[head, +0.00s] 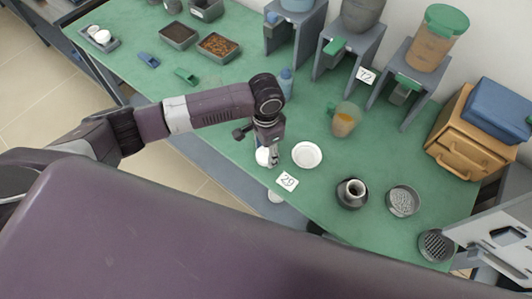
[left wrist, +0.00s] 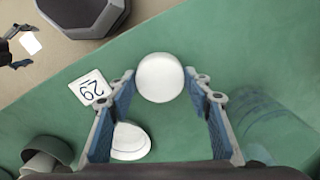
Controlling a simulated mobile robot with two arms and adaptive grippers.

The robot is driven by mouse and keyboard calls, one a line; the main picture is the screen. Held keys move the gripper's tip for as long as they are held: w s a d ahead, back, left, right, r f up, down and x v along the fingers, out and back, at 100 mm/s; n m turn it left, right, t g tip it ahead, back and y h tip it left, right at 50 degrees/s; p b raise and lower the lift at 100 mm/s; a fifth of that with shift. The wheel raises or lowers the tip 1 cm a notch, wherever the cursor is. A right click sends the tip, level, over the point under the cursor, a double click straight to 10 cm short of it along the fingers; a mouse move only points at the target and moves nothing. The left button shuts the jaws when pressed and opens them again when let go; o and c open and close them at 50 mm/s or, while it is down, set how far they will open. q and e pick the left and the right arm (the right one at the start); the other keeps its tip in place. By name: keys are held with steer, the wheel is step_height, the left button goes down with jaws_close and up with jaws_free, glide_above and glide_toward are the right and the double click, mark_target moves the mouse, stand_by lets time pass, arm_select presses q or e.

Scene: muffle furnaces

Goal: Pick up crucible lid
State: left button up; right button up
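A round white piece (head: 263,157), perhaps the crucible lid or the crucible with its lid, is on the green bench near its front edge. It also shows in the left wrist view (left wrist: 159,77), centred between the fingertips. My left gripper (left wrist: 160,88) is open, pointing down, with a blue-padded finger on either side of it; I cannot tell whether they touch it. In the head view the left gripper (head: 267,158) partly hides the piece. A white dish (head: 307,155) lies just to the right, partly behind a finger in the wrist view (left wrist: 130,141).
A card marked 29 (head: 287,181) lies at the bench edge. A dark pronged shape (left wrist: 16,46), perhaps my right gripper, shows in the wrist view's corner.

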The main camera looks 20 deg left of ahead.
arm_select(q)
steer(key=shift+c, duration=0.8)
steer(key=shift+r, duration=0.1)
